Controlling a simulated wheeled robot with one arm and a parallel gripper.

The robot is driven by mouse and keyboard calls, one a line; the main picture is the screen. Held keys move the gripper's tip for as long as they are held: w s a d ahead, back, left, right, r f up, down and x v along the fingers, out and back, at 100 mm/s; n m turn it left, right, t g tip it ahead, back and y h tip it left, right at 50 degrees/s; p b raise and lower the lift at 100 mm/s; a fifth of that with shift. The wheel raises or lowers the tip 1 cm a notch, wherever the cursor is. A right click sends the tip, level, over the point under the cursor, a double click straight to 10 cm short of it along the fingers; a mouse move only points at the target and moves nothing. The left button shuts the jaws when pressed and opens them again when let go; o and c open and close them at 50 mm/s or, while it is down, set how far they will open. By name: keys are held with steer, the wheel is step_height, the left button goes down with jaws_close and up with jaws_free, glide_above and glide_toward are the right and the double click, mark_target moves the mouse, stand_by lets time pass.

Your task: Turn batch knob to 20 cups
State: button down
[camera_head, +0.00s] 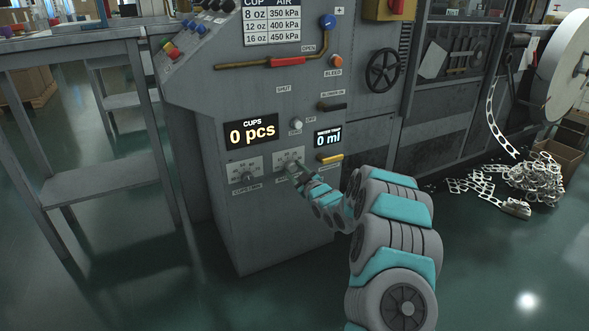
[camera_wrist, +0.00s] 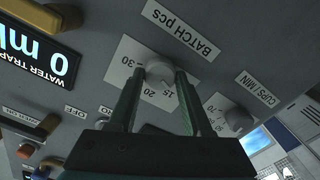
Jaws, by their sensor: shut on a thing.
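The batch knob (camera_wrist: 160,72) is a grey round knob on a white scale plate, under the label BATCH pcs in the wrist view, which shows the panel upside down. The marks 15, 20 and 30 are legible on the plate; I cannot tell which mark the knob points to. My gripper (camera_wrist: 160,78) is shut on the batch knob, one finger on each side. In the head view my gripper (camera_head: 295,172) reaches the lower panel and hides most of the knob; the scale plate (camera_head: 288,155) shows above it. The cups display (camera_head: 252,133) reads 0 pcs.
The cups/min knob (camera_wrist: 238,120) sits beside the batch knob on the same panel. A water trap display (camera_head: 328,138) reads 0 ml, with a yellow handle (camera_head: 330,157) below it. A grey table (camera_head: 90,170) stands at left; scrap (camera_head: 540,175) lies at right.

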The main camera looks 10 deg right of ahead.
steer(key=m+p, duration=0.3)
steer(key=m, duration=0.3)
steer(key=shift+r, duration=0.1)
steer(key=m+p, duration=0.2)
steer(key=m, duration=0.4)
steer(key=shift+d, duration=0.1)
stand_by(0.5)
steer(key=shift+c, duration=1.6)
jaws_free()
steer(key=v, duration=0.7)
steer(key=shift+s, duration=0.35)
